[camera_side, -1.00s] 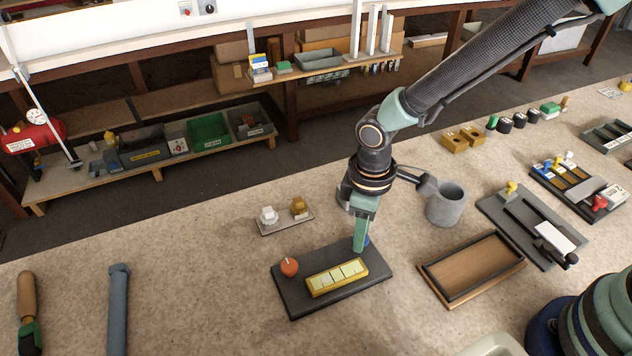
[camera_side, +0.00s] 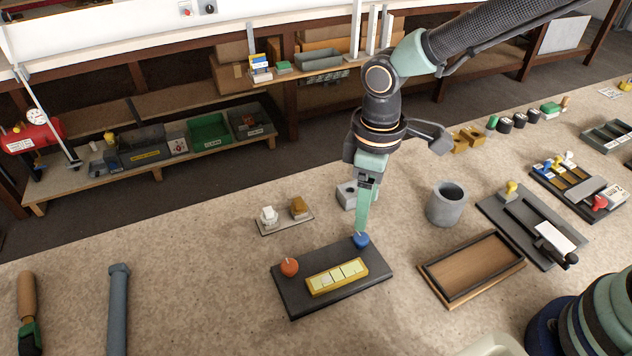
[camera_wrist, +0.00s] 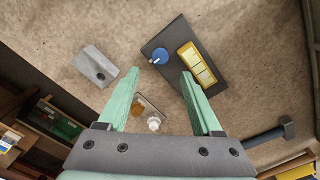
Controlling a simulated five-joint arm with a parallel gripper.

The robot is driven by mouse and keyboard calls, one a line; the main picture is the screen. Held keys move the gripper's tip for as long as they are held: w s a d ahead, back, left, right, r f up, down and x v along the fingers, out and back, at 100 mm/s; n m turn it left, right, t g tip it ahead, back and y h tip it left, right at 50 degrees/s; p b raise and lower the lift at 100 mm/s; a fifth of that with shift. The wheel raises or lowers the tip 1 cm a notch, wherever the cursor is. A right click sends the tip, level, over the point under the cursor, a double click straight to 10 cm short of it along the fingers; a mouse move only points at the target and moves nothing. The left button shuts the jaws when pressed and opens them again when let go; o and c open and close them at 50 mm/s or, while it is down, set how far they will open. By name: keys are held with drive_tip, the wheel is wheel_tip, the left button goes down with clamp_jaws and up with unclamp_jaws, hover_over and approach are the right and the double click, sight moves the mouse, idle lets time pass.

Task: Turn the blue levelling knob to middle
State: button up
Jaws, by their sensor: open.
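The blue levelling knob (camera_side: 361,240) sits at the back right corner of a dark plate (camera_side: 330,306). It also shows in the wrist view (camera_wrist: 160,56), with a pale pointer mark on its top. An orange-red knob (camera_side: 289,267) sits at the plate's left side. A yellow block with pale cells (camera_side: 337,277) lies between the knobs. My gripper (camera_side: 361,228) is above the blue knob in the side view. In the wrist view my gripper (camera_wrist: 160,78) is open and empty, and the blue knob lies beyond its fingertips, apart from them.
A grey block with a hole (camera_wrist: 96,66) stands close to the plate. A small tray (camera_side: 285,221) with a white and an amber piece is behind it. A grey cup (camera_side: 447,204) and a wooden tray (camera_side: 472,266) stand to the right.

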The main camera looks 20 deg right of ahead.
wheel_tip(320, 180, up, 5)
drive_tip(key=shift+f, duration=0.15)
drive_tip(key=s+d+r+m+t, duration=0.2)
drive_tip(key=d+r+m, duration=0.2)
drive_tip(key=d, duration=0.6)
drive_tip(key=s+d+r+m+t, duration=0.2)
drive_tip(key=d+r+m, duration=0.3)
drive_tip(key=d, duration=0.6)
drive_tip(key=shift+s+d+r+t, duration=0.15)
drive_tip(key=shift+s+r+t, duration=0.2)
drive_tip(key=shift+t, duration=0.45)
